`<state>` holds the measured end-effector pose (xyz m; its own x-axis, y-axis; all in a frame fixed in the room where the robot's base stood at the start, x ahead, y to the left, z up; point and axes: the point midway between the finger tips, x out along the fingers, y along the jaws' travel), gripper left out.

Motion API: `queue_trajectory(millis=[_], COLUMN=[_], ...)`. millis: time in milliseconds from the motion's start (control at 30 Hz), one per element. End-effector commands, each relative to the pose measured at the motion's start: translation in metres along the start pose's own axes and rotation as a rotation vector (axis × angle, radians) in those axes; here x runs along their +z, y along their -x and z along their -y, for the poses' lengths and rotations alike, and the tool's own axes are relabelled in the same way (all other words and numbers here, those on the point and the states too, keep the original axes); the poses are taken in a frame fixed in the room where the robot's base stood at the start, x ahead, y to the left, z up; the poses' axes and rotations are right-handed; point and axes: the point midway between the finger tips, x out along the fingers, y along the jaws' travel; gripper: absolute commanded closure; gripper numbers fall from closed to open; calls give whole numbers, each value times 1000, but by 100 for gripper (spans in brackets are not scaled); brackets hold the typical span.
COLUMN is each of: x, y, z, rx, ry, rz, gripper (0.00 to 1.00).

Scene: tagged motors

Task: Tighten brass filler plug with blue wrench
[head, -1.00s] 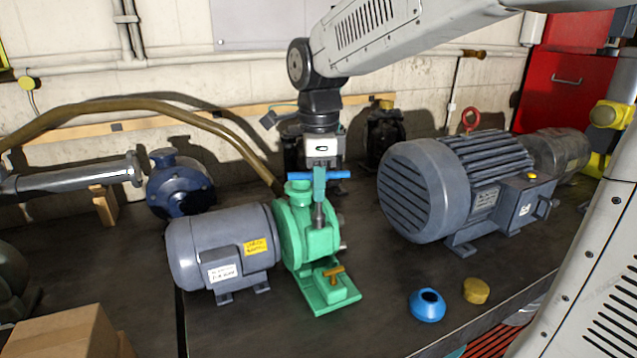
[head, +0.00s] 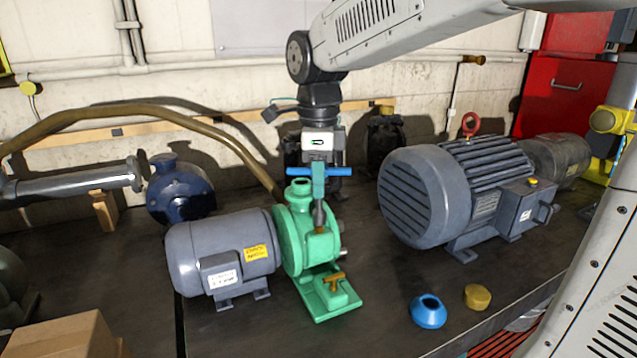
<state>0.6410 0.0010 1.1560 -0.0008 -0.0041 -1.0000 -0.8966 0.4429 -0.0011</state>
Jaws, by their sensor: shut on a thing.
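My gripper (head: 319,158) points down and is shut on the T-shaped blue wrench (head: 339,171), just under the jaws. The wrench's bar lies level across the picture. Its grey shaft hangs down in front of the green pump (head: 292,240). A small brass plug (head: 320,231) shows on the pump's body right at the shaft's lower end. I cannot tell whether the wrench tip is seated on it or slightly apart. A brass T-shaped piece (head: 333,280) sits on the pump's foot.
A grey motor (head: 215,250) adjoins the pump on the left. A large grey motor (head: 425,195) stands right. A blue ring-shaped part (head: 428,311) and a brass cap (head: 478,296) lie near the bench's front edge. A brown hose (head: 140,112) arches behind.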

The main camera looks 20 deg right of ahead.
Motion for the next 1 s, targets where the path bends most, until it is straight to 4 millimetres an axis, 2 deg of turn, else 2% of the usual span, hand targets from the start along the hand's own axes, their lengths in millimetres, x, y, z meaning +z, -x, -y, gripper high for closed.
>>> queue_trajectory(millis=[467, 1000], x=[0, 0], y=[45, 47], z=[0, 0], rx=[-3, -2], ry=[0, 0], rz=[2, 1], gripper=[100, 100])
